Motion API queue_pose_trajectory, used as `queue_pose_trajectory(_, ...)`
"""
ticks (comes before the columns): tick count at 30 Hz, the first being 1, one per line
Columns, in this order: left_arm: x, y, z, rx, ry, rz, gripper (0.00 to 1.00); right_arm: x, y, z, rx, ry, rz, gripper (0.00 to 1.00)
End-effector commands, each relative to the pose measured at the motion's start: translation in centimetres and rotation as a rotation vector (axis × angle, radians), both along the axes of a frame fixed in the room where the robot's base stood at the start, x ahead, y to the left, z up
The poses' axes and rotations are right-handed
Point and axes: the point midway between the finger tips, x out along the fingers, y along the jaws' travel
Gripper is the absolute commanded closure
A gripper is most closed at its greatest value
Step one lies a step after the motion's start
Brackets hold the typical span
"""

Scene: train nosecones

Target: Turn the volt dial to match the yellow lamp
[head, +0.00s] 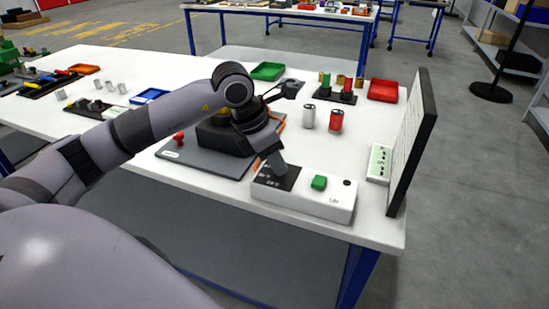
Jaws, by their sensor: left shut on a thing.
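A white control box (318,203) stands near the table's front right edge, with a dark panel with small white markings (268,182) at its left end. My left gripper (278,168) points down onto this panel and is shut on the volt dial, which its fingers hide. The dial's pointer and setting cannot be read. The box also has a green button (319,182) and a small dark round spot (347,182). I cannot make out a lit yellow lamp; my arm covers part of the dark unit (213,137) behind. My right gripper is not in view.
A grey board (190,158) with a red knob (178,137) lies left of the box. Silver (308,117) and red (336,121) cans stand behind it. An upright dark-edged panel (408,140) and a pale green plate (379,162) are at right.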

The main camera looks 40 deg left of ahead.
Motion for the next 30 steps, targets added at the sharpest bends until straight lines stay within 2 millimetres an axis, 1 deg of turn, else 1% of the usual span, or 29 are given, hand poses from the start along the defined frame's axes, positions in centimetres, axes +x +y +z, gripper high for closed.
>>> queue_pose_trajectory(8,0.1,0.2,0.0,-0.001,-0.002,-0.126,1.00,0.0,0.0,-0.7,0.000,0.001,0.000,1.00)
queue_pose_trajectory(18,0.4,0.3,0.0,-0.001,-0.002,-0.431,1.00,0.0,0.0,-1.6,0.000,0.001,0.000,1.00)
queue_pose_trajectory(30,0.7,0.4,0.1,-0.002,-0.003,-0.785,1.00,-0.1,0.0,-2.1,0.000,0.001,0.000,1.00)
